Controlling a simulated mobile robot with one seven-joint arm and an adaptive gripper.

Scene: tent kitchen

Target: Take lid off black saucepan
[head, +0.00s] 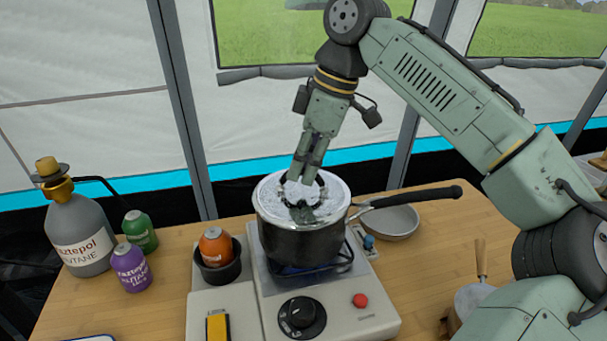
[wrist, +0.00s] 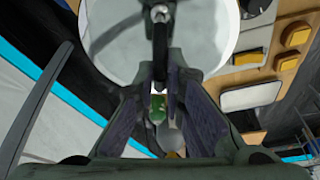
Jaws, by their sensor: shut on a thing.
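The black saucepan (head: 285,241) stands on the stove's burner, its long black handle (head: 420,198) pointing right. The shiny silver lid (head: 274,205) lies over its mouth; in the head view I see no clear gap between lid and rim. The lid also shows as a pale disc in the wrist view (wrist: 112,42). My gripper (head: 304,186) points down over the lid's middle, shut on its dark handle. In the wrist view the dark handle (wrist: 160,35) runs between my fingers. The fingers hide part of the handle and lid.
The white stove (head: 235,302) has a black knob (head: 301,314) and a red button (head: 360,300). An orange canister (head: 214,247) sits in a black cup to the left. Purple (head: 131,268) and green (head: 140,232) canisters and a grey gas bottle (head: 78,235) stand further left. A bowl (head: 392,222) is behind right.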

